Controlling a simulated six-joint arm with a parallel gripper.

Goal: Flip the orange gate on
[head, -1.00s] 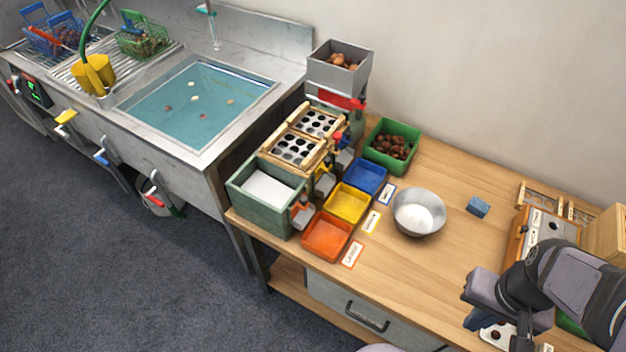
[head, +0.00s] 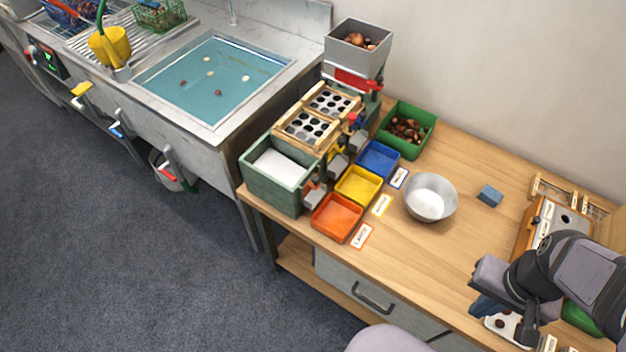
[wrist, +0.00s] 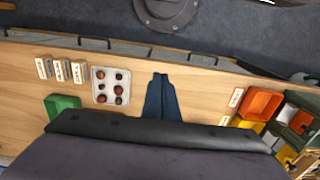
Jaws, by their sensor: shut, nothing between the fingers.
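The orange gate (head: 314,194) is at the front outlet of the green sorter box (head: 272,190), just above the orange tray (head: 337,216). It looks like a small grey chute with an orange-red part beside it; its exact setting is too small to tell. My gripper (head: 482,306) is far to the right of it, over the right part of the table. In the wrist view, the blue fingers (wrist: 160,98) are together and empty. The orange tray also shows there at the right (wrist: 261,103).
Yellow (head: 358,184) and blue (head: 378,159) trays stand beside the orange one. A metal bowl (head: 430,198) and a blue sponge (head: 490,195) lie between my gripper and the sorter. A white chestnut plate (wrist: 101,73) is near my gripper. A grey hopper (head: 357,46) tops the sorter.

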